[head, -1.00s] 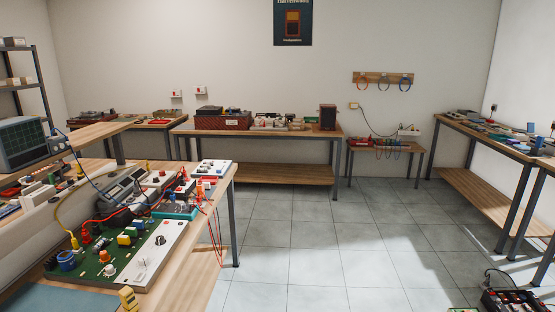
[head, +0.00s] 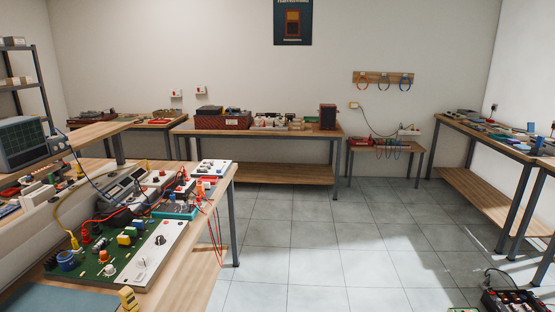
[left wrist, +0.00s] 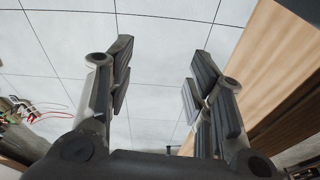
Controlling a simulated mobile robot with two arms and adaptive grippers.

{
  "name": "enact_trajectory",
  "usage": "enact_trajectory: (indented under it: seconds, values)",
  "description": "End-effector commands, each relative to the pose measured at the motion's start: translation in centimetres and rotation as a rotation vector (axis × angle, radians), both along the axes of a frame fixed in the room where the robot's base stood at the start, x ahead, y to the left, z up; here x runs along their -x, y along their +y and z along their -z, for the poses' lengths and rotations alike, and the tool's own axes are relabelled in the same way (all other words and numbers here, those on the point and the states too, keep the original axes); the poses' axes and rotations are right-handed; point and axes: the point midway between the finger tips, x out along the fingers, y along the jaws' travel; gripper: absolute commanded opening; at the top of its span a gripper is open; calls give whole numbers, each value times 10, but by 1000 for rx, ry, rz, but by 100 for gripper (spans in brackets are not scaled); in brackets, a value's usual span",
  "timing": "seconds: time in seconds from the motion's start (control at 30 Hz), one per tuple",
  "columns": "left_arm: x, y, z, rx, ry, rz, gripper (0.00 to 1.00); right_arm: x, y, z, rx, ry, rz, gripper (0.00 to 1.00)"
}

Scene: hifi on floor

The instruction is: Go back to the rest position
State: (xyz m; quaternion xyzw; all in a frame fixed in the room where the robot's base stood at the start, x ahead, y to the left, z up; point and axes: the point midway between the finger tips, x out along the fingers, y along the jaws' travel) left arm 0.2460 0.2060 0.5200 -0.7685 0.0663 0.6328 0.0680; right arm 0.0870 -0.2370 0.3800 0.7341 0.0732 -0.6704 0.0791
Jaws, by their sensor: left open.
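My left gripper (left wrist: 160,82) shows in the left wrist view. Its two dark fingers are wide apart with nothing between them, and pale floor tiles lie behind them. A wooden surface (left wrist: 265,60) runs along the right of that view, beside the right-hand finger and apart from it as far as I can tell. Neither gripper shows in the head view. My right gripper is in no frame.
A workbench (head: 205,255) at the left of the head view carries a green circuit board (head: 105,270) with wires hanging off its edge. Benches stand along the back and right walls. Electronics sit on the floor (head: 515,300) at lower right. The middle floor (head: 310,240) is clear.

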Motion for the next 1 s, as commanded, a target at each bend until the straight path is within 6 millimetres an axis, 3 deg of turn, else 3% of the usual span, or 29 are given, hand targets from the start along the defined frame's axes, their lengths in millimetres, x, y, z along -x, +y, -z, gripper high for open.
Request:
enact_trajectory:
  seconds: [0.03,0.2,0.4,0.63,1.0]
  values:
    - [13,2,20,-3,17,2,48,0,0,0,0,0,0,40]
    - [55,8,74,-6,47,10,48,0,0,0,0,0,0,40]
    - [112,19,119,-12,79,17,48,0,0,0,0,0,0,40]
    - [153,27,139,-15,97,23,48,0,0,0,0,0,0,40]
    - [159,29,141,-16,99,24,48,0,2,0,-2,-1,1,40]
